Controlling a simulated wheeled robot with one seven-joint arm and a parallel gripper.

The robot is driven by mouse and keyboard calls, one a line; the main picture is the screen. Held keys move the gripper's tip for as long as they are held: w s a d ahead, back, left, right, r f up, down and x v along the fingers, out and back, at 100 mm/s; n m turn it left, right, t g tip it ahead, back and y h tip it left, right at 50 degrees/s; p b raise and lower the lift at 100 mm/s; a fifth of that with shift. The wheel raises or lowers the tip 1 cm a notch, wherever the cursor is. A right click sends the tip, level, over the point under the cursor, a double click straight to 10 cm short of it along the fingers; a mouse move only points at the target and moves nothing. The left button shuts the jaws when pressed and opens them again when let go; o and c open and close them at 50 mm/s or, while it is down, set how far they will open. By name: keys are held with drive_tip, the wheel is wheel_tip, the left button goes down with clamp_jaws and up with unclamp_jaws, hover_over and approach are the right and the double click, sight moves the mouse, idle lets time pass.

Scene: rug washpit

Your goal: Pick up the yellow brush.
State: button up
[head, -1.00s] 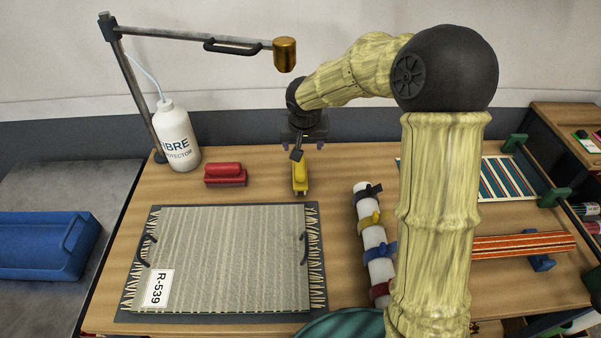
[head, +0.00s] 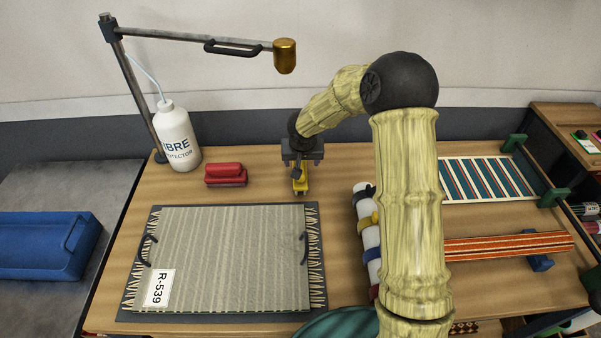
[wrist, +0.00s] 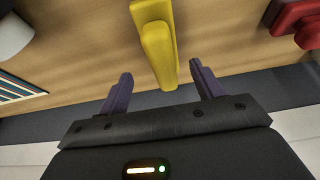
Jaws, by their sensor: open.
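The yellow brush (head: 300,184) lies on the wooden table behind the rug board's right end, pointing away from me. In the wrist view the yellow brush (wrist: 158,45) reaches from the top edge down to between the finger lines. My gripper (head: 301,163) is over the brush's far end in the head view. In the wrist view my gripper (wrist: 160,85) is open, one purple finger on each side of the brush's near end, with gaps on both sides. I cannot tell the height left between fingers and table.
A red brush (head: 226,174) lies to the left, near a white bottle (head: 177,140). The board with the grey rug (head: 220,255) is in front. A brass lamp head (head: 285,56) hangs above.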

drive_tip(key=x, duration=0.2)
drive_tip(key=p+x, duration=0.1)
drive_tip(key=x, duration=0.1)
drive_tip(key=shift+s+a+f, duration=0.1)
drive_tip(key=shift+a+f, duration=0.05)
drive_tip(key=shift+a, duration=0.15)
drive_tip(key=shift+w+f, duration=0.3)
drive_tip(key=shift+f, duration=0.2)
drive_tip(key=shift+d, duration=0.1)
drive_tip(key=shift+r, duration=0.1)
drive_tip(key=c, duration=1.2)
wheel_tip(320, 180, up, 9)
drive_tip(key=shift+r, duration=0.2)
drive_tip(key=shift+c, duration=0.2)
drive_tip(key=shift+s+r, duration=0.1)
drive_tip(key=shift+r, duration=0.2)
